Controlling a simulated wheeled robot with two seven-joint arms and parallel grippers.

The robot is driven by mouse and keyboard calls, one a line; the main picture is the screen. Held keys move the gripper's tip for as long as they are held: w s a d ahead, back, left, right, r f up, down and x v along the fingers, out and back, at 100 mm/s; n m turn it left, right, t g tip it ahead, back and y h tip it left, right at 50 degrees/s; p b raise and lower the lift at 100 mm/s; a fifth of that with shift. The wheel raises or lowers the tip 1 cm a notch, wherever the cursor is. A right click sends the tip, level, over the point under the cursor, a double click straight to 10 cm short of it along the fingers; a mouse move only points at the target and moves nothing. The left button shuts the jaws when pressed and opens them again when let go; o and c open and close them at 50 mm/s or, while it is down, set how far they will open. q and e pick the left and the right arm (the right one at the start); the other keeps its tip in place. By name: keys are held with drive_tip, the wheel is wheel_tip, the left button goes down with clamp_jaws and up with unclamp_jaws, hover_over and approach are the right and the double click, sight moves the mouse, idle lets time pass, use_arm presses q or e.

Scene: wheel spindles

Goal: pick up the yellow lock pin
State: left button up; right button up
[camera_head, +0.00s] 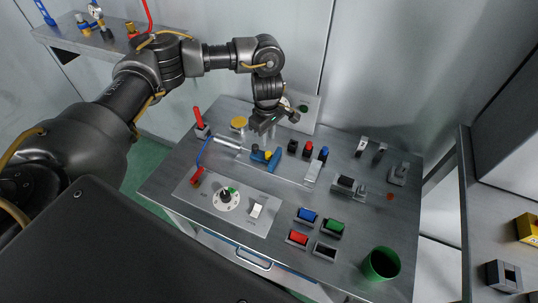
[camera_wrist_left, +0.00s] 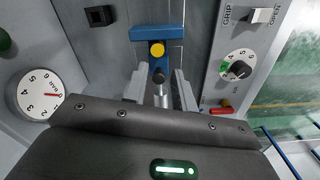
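The yellow lock pin (camera_head: 268,154) shows as a small yellow round head on a blue T-shaped fixture (camera_head: 274,160) in the middle of the bench. In the left wrist view the yellow pin head (camera_wrist_left: 157,50) lies beyond my fingertips, on the blue fixture (camera_wrist_left: 145,33). My left gripper (camera_head: 265,127) points down over the bench, behind the fixture in the head view. In the left wrist view its two fingers (camera_wrist_left: 162,88) are apart, with a grey metal rod end (camera_wrist_left: 159,90) showing between them. No contact with the pin shows. My right gripper is not in view.
A yellow disc (camera_head: 238,122) and a red-handled lever (camera_head: 199,116) stand left of my gripper. A control panel with a knob (camera_head: 228,198) lies in front. Coloured blocks (camera_head: 299,238) and a green cup (camera_head: 381,264) are at the front right.

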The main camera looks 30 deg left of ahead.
sight(268, 153)
use_arm(q)
drive_tip(key=shift+f, duration=0.75)
drive_tip(key=shift+w+f, duration=0.15)
drive_tip(key=shift+f, duration=0.3)
drive_tip(key=shift+d+f, duration=0.1)
drive_tip(key=shift+f, duration=0.1)
wheel_tip(268, 153, down, 5)
drive_tip(key=shift+w+r, duration=0.1)
drive_tip(key=shift+r, duration=0.05)
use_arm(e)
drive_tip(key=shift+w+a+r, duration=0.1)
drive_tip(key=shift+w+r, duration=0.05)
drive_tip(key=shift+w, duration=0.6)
use_arm(q)
drive_tip(key=shift+f+b, duration=0.2)
drive_tip(key=shift+b, duration=0.1)
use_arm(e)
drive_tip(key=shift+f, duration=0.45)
use_arm(q)
clamp_jaws()
